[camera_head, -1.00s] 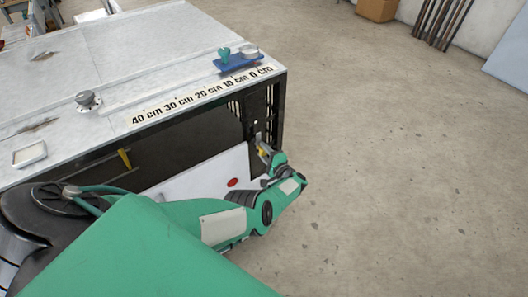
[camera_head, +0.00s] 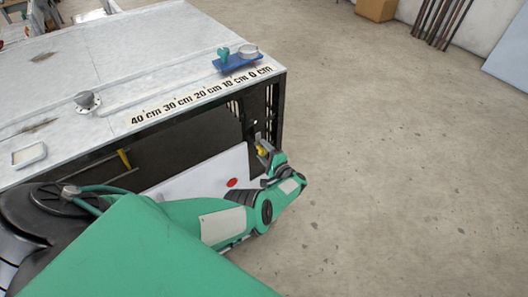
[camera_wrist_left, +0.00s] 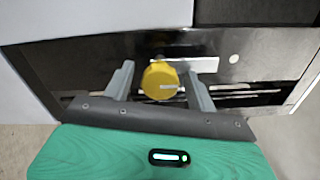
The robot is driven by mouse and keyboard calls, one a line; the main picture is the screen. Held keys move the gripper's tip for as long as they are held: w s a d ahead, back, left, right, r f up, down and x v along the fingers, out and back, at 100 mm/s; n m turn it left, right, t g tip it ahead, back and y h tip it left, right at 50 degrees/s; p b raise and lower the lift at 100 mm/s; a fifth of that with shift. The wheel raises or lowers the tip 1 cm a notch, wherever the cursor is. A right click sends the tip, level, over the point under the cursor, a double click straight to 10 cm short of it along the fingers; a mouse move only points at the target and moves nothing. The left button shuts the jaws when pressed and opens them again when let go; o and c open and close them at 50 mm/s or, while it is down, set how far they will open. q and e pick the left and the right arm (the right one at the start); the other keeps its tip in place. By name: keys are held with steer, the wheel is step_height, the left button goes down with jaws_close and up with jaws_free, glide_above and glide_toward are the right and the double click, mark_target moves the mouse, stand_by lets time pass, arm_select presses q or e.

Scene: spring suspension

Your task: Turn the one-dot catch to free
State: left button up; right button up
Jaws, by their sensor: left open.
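A yellow round knob (camera_wrist_left: 157,76), which looks like the catch, sits on a dark panel (camera_wrist_left: 90,62) in the left wrist view. A short pale bar marks its face, lying nearly level. A single white dot (camera_wrist_left: 234,59) shows on the panel to its right. My left gripper (camera_wrist_left: 160,70) is open, with one finger on each side of the knob; small gaps show, so contact cannot be told. In the head view the yellow knob (camera_head: 262,151) shows small under the bench's near right corner, at my left gripper (camera_head: 266,146). My right gripper is not in view.
The bench (camera_head: 150,50) has a centimetre scale (camera_head: 200,94) along its edge, a blue fixture (camera_head: 237,62), a metal knob (camera_head: 87,100) and a small tray (camera_head: 29,154). A white panel (camera_head: 205,175) with a red spot lies beside my arm.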

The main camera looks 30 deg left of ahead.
arm_select(q)
steer(key=p+v, duration=0.2)
steer(key=v, duration=1.1)
steer(key=shift+d+p, duration=0.35)
steer(key=shift+s+f, duration=0.15)
steer(key=s+d+f+t+h+b, duration=0.1)
steer(key=s+f+t+h, duration=0.1)
steer(key=s+f+h, duration=0.6)
steer(key=s+f+t+h+b, duration=0.1)
steer(key=s+f, duration=0.3)
steer(key=f, duration=0.7)
steer(key=s+d+f+t+h+b, duration=0.1)
steer(key=s+f+t+h+b, duration=0.1)
steer(key=s+f+h, duration=0.6)
steer(key=s+f+n+g, duration=0.1)
steer(key=s+f+g, duration=0.2)
steer(key=s, duration=0.9)
steer(key=s+f+n+g+b, duration=0.1)
steer(key=s+f+n+g, duration=0.1)
steer(key=s+f+g, duration=0.2)
steer(key=s+f+n+g+b, duration=0.1)
steer(key=s+f+g, duration=0.2)
steer(key=s+f, duration=0.5)
steer(key=s, duration=1.1)
steer(key=shift+s+a+n+g, duration=0.15)
steer(key=shift+s+n+g, duration=0.2)
steer(key=shift+n+g, duration=0.05)
